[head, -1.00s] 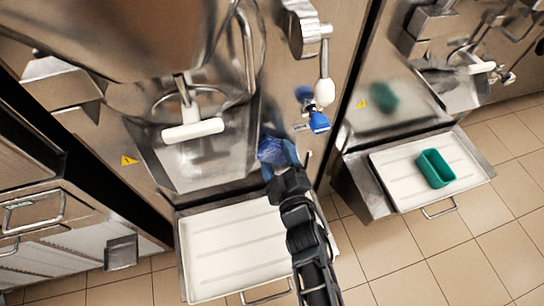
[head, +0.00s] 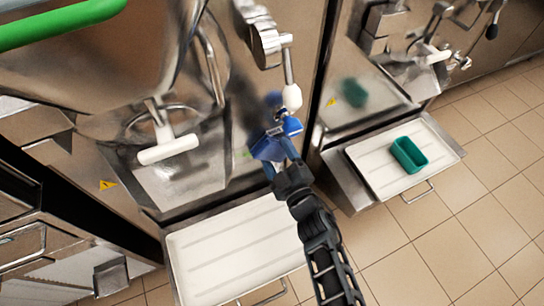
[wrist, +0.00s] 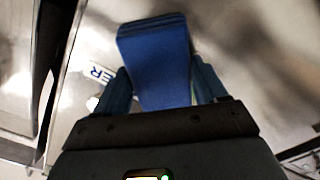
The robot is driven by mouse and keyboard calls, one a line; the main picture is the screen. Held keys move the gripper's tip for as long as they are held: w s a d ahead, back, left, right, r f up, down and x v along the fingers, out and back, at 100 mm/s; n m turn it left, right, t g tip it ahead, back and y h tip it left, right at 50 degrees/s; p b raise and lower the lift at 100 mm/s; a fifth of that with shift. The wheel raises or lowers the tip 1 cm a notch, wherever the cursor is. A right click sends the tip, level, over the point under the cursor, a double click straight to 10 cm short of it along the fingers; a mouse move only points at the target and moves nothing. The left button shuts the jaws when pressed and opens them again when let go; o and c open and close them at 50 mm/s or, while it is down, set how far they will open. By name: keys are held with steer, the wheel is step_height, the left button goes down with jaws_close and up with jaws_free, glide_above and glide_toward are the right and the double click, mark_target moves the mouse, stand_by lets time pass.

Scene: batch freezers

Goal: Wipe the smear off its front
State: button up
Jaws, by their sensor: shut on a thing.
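The middle batch freezer has a brushed steel front (head: 300,60) with a spout and a white-handled lever (head: 168,150). My gripper (head: 275,163) is shut on a folded blue cloth or pad (head: 267,149) beside the freezer's front, right of the spout. In the wrist view the blue pad (wrist: 155,65) sits between my two fingers (wrist: 160,85), with the steel front behind it. Dull brownish streaks show on the steel there, right of the pad; I cannot tell smear from reflection. Whether the pad touches the steel is unclear.
A white tray (head: 235,250) juts out below. At right, another freezer's tray (head: 375,158) holds a green tub (head: 409,154). Tiled floor is clear at lower right.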

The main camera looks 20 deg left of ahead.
mark_target(263, 159)
steer(key=shift+s+a+f+b, duration=0.1)
steer(key=shift+s+a+b, duration=0.5)
steer(key=shift+s, duration=0.25)
steer(key=shift+s+a, duration=0.55)
steer(key=shift+a, duration=0.1)
steer(key=s+a+b, duration=0.2)
steer(key=shift+s+b, duration=0.4)
steer(key=shift+s+a+f+b, duration=0.15)
steer(key=shift+s+a+b, duration=0.6)
steer(key=shift+b, duration=0.45)
steer(key=shift+s+a+r+b, duration=0.35)
steer(key=shift+s+a+b, duration=0.25)
steer(key=shift+b, duration=0.2)
